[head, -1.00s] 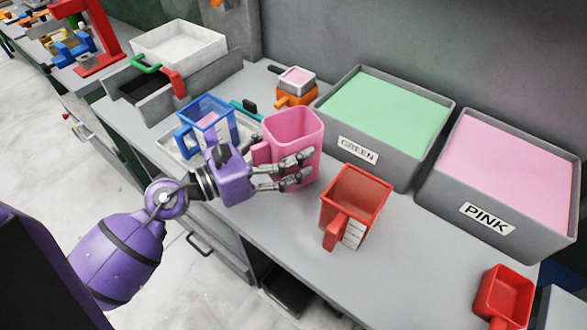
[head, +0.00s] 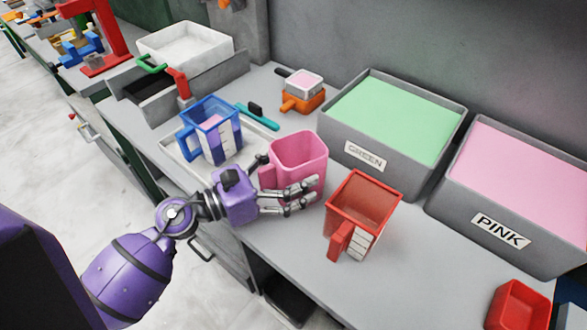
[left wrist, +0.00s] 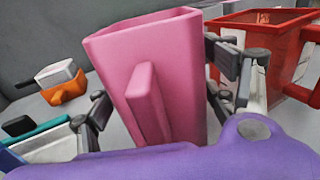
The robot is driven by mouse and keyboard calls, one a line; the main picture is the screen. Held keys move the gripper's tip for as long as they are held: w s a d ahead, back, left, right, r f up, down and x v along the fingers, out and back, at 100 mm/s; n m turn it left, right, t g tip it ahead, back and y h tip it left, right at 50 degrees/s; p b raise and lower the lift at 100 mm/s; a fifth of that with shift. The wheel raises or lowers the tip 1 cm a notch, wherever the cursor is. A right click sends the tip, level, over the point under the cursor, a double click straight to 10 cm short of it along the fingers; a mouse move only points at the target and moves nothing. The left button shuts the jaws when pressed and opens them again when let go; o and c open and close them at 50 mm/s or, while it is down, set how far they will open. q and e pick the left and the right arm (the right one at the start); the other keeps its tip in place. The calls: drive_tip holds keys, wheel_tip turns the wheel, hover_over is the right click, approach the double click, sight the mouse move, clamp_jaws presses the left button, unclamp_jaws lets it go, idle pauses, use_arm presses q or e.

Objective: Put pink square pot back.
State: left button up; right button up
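The pink square pot (head: 298,152) is low at the worktop, between the blue pitcher and the red pitcher. My left gripper (head: 290,196) has its fingers around the pot's lower body. In the left wrist view the pink pot (left wrist: 165,75) is upright with its handle towards me. The left gripper's fingers (left wrist: 165,100) lie against both of its sides there. I cannot tell whether the pot's base, hidden behind the fingers, touches the surface. My right gripper is not in view.
A red pitcher (head: 361,207) stands close right of the pot. A blue pitcher (head: 211,136) stands on a pale tray (head: 180,158) to the left. The GREEN bin (head: 340,140) and PINK bin (head: 458,212) stand behind. An orange holder (head: 303,102) is at the back. Another red container (head: 520,306) is front right.

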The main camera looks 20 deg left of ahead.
sight(264, 185)
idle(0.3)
use_arm(q)
drive_tip(key=shift+r, duration=0.35)
drive_tip(key=v, duration=0.2)
drive_tip(key=b+v, duration=0.1)
drive_tip(key=v, duration=0.1)
drive_tip(key=f+b+v, duration=0.1)
drive_tip(key=v, duration=0.1)
drive_tip(key=shift+s+a, duration=0.15)
drive_tip(key=shift+s, duration=0.1)
drive_tip(key=v, duration=0.2)
drive_tip(key=b+v, duration=0.1)
drive_tip(key=v, duration=0.1)
drive_tip(key=shift+r+b, duration=0.25)
drive_tip(key=shift+b, duration=0.05)
drive_tip(key=shift+s+a+r, duration=0.2)
drive_tip(key=shift+s+a, duration=0.3)
drive_tip(key=shift+s, duration=0.05)
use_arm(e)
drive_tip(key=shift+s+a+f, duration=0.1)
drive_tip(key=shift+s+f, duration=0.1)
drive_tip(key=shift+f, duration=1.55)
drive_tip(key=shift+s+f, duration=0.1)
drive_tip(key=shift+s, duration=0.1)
